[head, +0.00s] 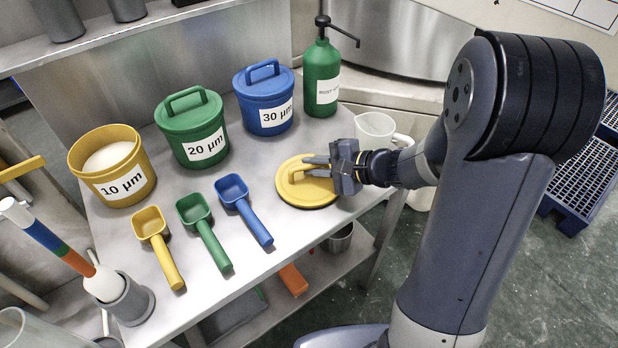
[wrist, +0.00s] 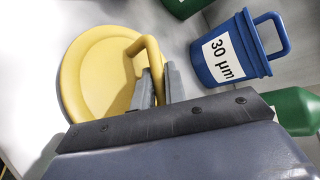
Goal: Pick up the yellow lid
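The yellow lid (head: 312,197) is a round disc with an arched handle. It lies flat on the steel table, right of the blue scoop. My gripper (head: 306,167) reaches it from the right, with its two fingers at the handle. In the wrist view, the yellow lid (wrist: 92,78) fills the left, and the handle runs between the fingers of my gripper (wrist: 160,80). The fingers look closed against both sides of the handle, with no clear gap. Part of the handle is hidden behind the fingers.
An open yellow bucket (head: 120,185), a lidded green bucket (head: 195,130) and a lidded blue bucket (head: 264,100) stand behind. Yellow (head: 158,240), green (head: 205,232) and blue (head: 243,209) scoops lie left.

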